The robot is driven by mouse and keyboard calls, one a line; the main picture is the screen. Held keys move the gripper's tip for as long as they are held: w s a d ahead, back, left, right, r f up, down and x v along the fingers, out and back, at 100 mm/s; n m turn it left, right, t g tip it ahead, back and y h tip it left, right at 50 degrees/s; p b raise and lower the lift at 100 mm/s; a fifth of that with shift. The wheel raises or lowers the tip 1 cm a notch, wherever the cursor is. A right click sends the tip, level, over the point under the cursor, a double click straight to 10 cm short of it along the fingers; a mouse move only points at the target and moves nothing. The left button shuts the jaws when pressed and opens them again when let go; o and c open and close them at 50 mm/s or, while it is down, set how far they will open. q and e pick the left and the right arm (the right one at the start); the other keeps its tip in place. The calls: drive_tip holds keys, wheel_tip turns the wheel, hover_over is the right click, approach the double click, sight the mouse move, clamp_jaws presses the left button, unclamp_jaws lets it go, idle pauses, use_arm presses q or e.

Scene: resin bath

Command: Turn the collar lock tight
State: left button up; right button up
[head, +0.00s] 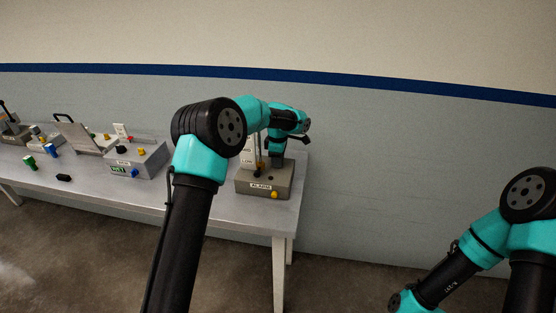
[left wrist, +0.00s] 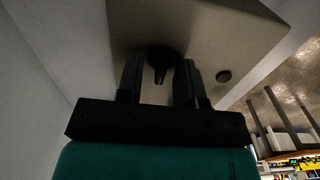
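My left gripper (left wrist: 160,72) is open in the left wrist view, with one finger on each side of a dark pointed part (left wrist: 162,62) on a grey-beige box face. Gaps show between this part and both fingers. It may be the collar lock, but I cannot tell for sure. In the head view my left gripper (head: 277,161) points down over the labelled grey box (head: 246,188) at the table's right end, and my arm hides part of the box. My right arm shows at lower right, with its gripper outside the picture.
On the grey table (head: 215,200), another labelled box (head: 150,160) stands left of my left arm. Farther left are an open-lidded case (head: 88,139), a green cylinder (head: 29,161), a blue cylinder (head: 51,150) and a small black piece (head: 64,178). The wall stands close behind.

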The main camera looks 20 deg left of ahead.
use_arm(q)
drive_tip(key=shift+f, duration=0.1)
drive_tip(key=shift+c, duration=0.5)
drive_tip(key=c, duration=0.5)
drive_tip(key=shift+m, duration=0.5)
drive_tip(key=m, duration=0.3)
drive_tip(key=shift+w, duration=0.1)
drive_tip(key=m, duration=0.5)
drive_tip(key=shift+w, duration=0.1)
drive_tip(key=m, duration=0.4)
drive_tip(key=shift+d+m, duration=0.1)
drive_tip(key=shift+m, duration=0.2)
drive_tip(key=m, duration=0.4)
drive_tip(key=shift+d, duration=0.1)
drive_tip(key=shift+m, duration=0.3)
